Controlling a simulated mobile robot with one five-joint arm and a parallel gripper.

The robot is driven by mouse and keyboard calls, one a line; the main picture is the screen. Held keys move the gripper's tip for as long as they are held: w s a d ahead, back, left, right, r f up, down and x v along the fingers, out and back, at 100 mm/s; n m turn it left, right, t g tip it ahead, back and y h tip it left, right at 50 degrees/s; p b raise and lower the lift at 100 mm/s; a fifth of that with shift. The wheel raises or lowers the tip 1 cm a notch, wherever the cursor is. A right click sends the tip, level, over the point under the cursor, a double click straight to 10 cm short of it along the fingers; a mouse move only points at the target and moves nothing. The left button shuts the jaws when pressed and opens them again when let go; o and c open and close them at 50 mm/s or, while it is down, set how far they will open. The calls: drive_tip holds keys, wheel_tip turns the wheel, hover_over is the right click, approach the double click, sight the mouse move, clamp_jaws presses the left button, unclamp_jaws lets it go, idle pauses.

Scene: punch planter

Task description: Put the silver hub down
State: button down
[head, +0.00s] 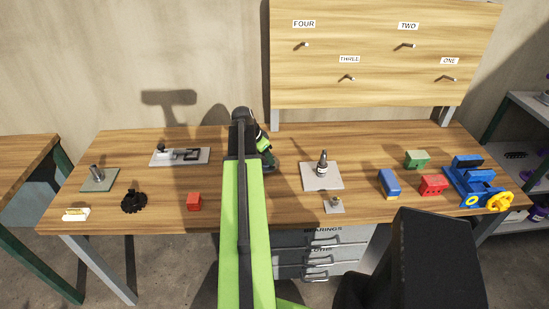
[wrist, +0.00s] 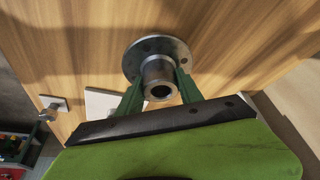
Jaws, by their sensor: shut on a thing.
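The silver hub (wrist: 158,52) shows in the wrist view as a round flange with bolt holes and a hollow barrel pointing toward the camera. The green fingers of my gripper (wrist: 160,88) are shut on the barrel from both sides. The flange faces the wooden bench top; whether it touches the wood I cannot tell. In the head view my gripper (head: 266,156) is over the back middle of the bench (head: 280,200), and my arm hides the hub there.
Right of my arm stand a grey plate with a spindle (head: 312,182) and a small plate (head: 335,208). Farther right are coloured blocks (head: 432,185) and a blue vise (head: 470,178). Left are a red block (head: 194,202), a black gear (head: 133,202) and a clamp plate (head: 180,157).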

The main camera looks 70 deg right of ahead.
sight(266, 164)
drive_tip(key=shift+f+b, duration=2.15)
drive_tip(key=shift+r, duration=0.2)
drive_tip(key=shift+f, duration=0.2)
drive_tip(key=c, duration=0.8)
unclamp_jaws()
drive_tip(key=shift+r, duration=0.1)
drive_tip(key=shift+o, duration=0.2)
drive_tip(key=p+v, duration=1.1)
drive_tip(key=v, duration=0.1)
drive_tip(key=shift+a, duration=0.15)
